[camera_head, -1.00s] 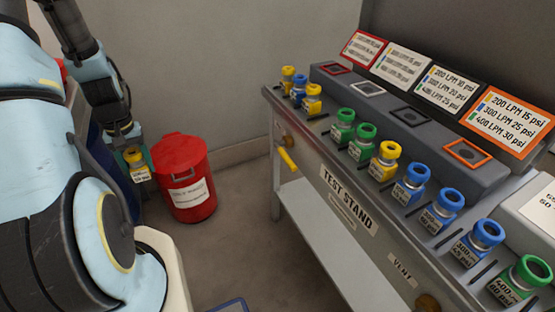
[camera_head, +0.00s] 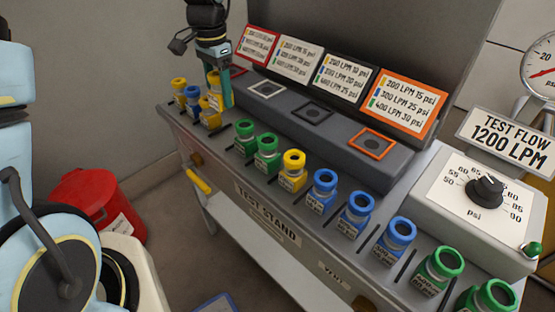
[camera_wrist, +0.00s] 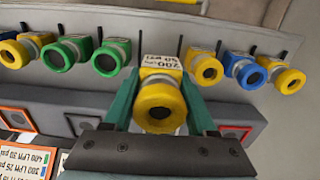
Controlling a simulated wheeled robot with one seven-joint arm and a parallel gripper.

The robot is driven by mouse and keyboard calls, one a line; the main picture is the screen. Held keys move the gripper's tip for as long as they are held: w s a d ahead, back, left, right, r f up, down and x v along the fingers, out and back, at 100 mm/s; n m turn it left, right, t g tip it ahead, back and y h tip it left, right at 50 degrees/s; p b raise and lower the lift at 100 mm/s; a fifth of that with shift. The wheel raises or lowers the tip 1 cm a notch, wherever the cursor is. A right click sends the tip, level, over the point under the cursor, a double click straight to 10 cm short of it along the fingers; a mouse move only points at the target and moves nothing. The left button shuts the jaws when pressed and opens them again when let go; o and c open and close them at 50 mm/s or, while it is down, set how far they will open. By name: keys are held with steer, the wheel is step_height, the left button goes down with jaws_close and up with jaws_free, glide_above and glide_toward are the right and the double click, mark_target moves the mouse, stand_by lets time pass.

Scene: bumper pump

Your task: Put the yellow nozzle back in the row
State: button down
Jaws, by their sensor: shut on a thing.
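My gripper (camera_head: 219,90) is at the left part of the test stand row in the head view, above or behind the nozzles there. Its teal fingers are shut on a yellow nozzle (camera_wrist: 161,104), whose white label shows "200". The held nozzle (camera_head: 213,79) is partly visible in the head view. In the wrist view it lines up between a green nozzle (camera_wrist: 110,57) on the left and another yellow nozzle (camera_wrist: 206,69) on the right. I cannot tell whether it touches the stand.
The row also holds blue nozzles (camera_head: 322,188), more green nozzles (camera_head: 265,152) and a yellow nozzle (camera_head: 292,170). Behind it is a grey ledge with square coloured frames (camera_head: 371,143) and label boards (camera_head: 402,101). A red bin (camera_head: 88,200) stands on the floor at left.

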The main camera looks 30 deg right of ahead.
steer(key=p, duration=0.1)
glide_above(229, 137)
step_height(229, 137, down, 5)
steer(key=shift+s, duration=0.15)
steer(key=shift+f+p, duration=0.4)
steer(key=shift+f, duration=1.95)
steer(key=shift+f, duration=0.1)
steer(key=shift+c, duration=1)
jaws_free()
